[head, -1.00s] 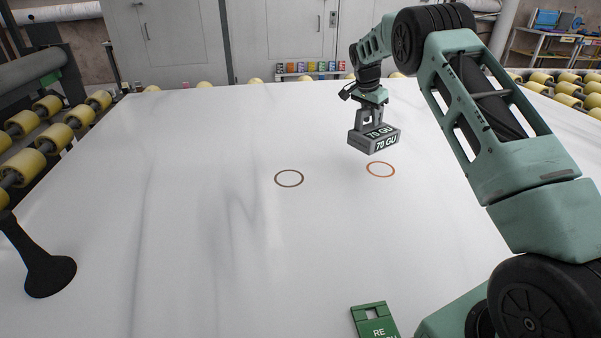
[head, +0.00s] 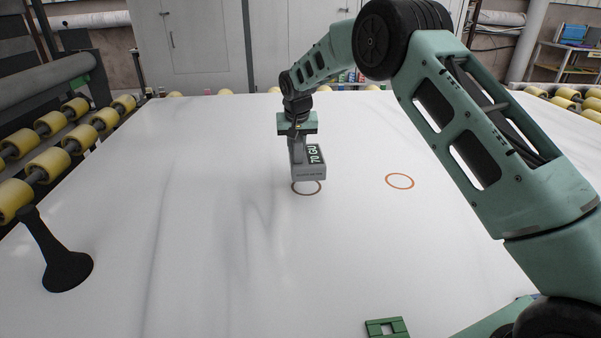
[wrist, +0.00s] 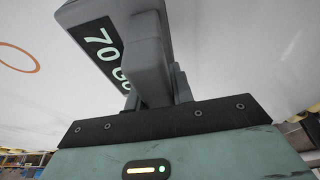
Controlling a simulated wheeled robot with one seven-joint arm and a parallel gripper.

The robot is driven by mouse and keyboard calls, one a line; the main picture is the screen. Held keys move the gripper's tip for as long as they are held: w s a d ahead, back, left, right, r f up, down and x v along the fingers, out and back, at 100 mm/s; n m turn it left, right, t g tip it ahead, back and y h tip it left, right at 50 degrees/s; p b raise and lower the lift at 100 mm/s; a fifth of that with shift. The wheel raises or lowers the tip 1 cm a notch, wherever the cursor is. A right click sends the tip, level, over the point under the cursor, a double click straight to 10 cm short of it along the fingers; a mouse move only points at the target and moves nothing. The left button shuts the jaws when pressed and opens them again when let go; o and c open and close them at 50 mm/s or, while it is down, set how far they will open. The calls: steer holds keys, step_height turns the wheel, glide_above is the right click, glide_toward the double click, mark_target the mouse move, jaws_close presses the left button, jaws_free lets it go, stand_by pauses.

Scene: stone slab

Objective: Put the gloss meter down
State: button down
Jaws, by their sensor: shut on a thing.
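The gloss meter (head: 309,173) is a grey block with a "70 GU" label, and my gripper (head: 298,150) is shut on its upper part. In the head view it appears at the far edge of the dark brown ring (head: 306,188) and covers part of it. I cannot tell whether its underside touches the slab. An orange ring (head: 400,181) lies to the right, empty. In the wrist view the gloss meter (wrist: 100,45) fills the top middle between the gripper fingers, and an orange ring (wrist: 18,57) shows at the left.
The white stone slab (head: 220,240) is mostly bare. A green piece (head: 386,328) lies at the near edge. A black flared stand (head: 62,265) is at the left, beside yellow rollers (head: 48,165). More rollers line the far and right edges.

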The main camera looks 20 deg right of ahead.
mark_target(297, 140)
steer(key=shift+f+p, duration=0.45)
steer(key=shift+f, duration=2.9)
steer(key=shift+f, duration=0.15)
steer(key=c, duration=1.2)
jaws_free()
steer(key=shift+f, duration=0.1)
steer(key=shift+r, duration=0.3)
steer(key=b+v, duration=0.1)
steer(key=v, duration=1.1)
steer(key=shift+s+a+f+b, duration=0.1)
steer(key=shift+s+b, duration=0.05)
steer(key=shift+b, duration=0.15)
